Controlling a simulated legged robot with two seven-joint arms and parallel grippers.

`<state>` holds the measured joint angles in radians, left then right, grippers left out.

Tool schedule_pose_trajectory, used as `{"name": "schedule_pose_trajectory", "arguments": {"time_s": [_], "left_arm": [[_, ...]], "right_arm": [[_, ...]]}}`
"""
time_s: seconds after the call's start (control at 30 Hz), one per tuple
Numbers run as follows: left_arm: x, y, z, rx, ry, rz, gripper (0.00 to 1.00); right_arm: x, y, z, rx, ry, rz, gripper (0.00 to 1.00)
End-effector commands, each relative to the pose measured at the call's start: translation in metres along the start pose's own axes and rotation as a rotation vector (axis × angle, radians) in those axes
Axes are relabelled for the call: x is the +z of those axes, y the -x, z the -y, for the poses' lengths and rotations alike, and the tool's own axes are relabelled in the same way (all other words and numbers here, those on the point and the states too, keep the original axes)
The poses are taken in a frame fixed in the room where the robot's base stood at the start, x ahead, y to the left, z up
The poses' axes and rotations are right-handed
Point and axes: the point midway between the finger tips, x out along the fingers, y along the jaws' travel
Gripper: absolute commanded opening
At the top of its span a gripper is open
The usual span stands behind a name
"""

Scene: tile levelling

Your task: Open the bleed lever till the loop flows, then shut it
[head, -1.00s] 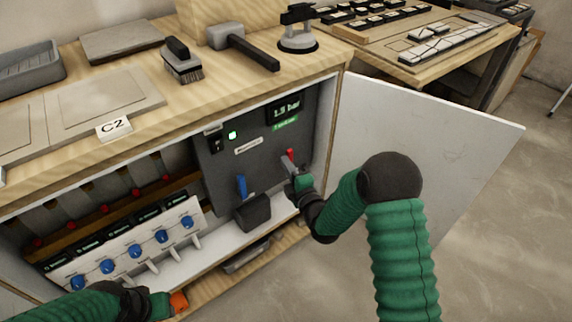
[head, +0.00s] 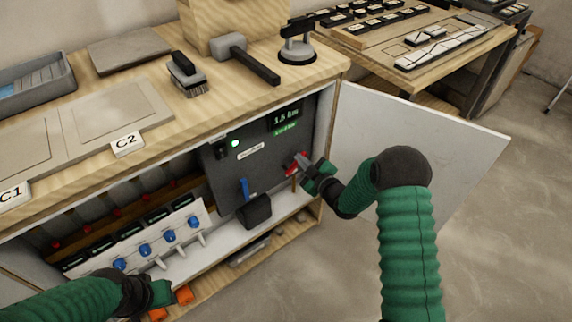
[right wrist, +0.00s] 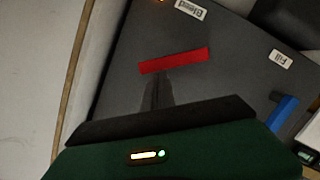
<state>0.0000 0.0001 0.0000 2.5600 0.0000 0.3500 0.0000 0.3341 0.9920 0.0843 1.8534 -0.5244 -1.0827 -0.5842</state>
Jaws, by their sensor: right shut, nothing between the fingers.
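The red bleed lever (head: 291,170) is on the dark panel (head: 222,180) inside the open cabinet. In the right wrist view the red lever (right wrist: 173,61) lies slanted near the "Bleed" label (right wrist: 190,10). My right gripper (head: 303,161) is shut with nothing in it, its fingertips close against the lever; the fingers (right wrist: 157,88) show just beside the lever. I cannot tell whether they touch. A display (head: 286,117) with small green text below reads about 1.5 bar, blurred. My left gripper (head: 172,294) is low at the cabinet front, near orange pieces; its finger state is unclear.
A blue lever (head: 244,188), labelled "Fill" (right wrist: 281,58) in the wrist view, and a dark box (head: 254,211) are left of the red lever. Several blue knobs (head: 145,250) line a white manifold. The white door (head: 420,150) stands open at right. A hammer (head: 247,60) lies on the bench.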

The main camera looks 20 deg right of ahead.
Motion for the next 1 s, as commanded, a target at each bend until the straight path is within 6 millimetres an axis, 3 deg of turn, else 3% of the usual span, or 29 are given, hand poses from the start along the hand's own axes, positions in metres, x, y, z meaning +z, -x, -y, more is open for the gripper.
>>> {"name": "schedule_pose_trajectory", "arguments": {"time_s": [0.47,1.0], "left_arm": [[-0.004,0.018,0.0,0.0,0.0,0.0,0.36],[-0.004,0.016,0.0,0.0,0.0,0.0,0.36]], "right_arm": [[0.03,-0.007,-0.007,-0.104,-0.422,0.0,0.0],[0.047,-0.012,-0.003,-0.107,-0.424,0.0,0.0]]}}
